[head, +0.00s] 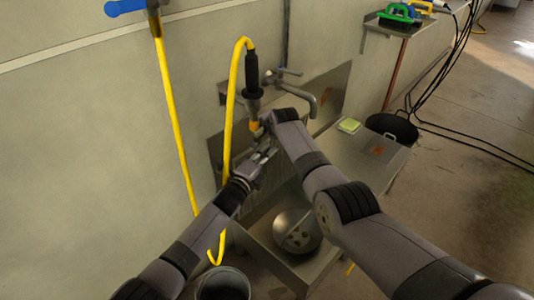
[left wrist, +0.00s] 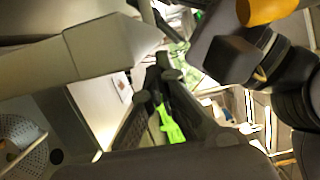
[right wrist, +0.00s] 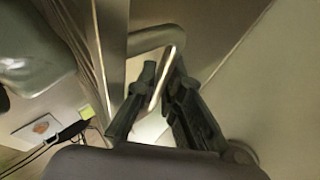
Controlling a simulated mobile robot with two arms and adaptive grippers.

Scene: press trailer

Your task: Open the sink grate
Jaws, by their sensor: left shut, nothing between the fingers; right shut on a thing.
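The metal sink (head: 262,243) stands against the wall, with a round perforated metal bowl (head: 297,232) in its basin; the bowl also shows in the left wrist view (left wrist: 22,143). My right gripper (right wrist: 165,68) is shut on a thin, pale metal bar (right wrist: 158,92), which looks like the rim of the grate; I cannot be sure. In the head view its fingers are hidden by its own wrist. My left gripper (head: 267,154) is shut and empty, just below and beside the right wrist. My arms cover most of the grate area.
A yellow hose with a black spray handle (head: 253,75) hangs beside the grippers. A faucet (head: 312,98) juts out above the sink. A yellow-green sponge (head: 349,125) lies on the drainboard (head: 385,160). A dark bucket (head: 223,283) stands at the lower left.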

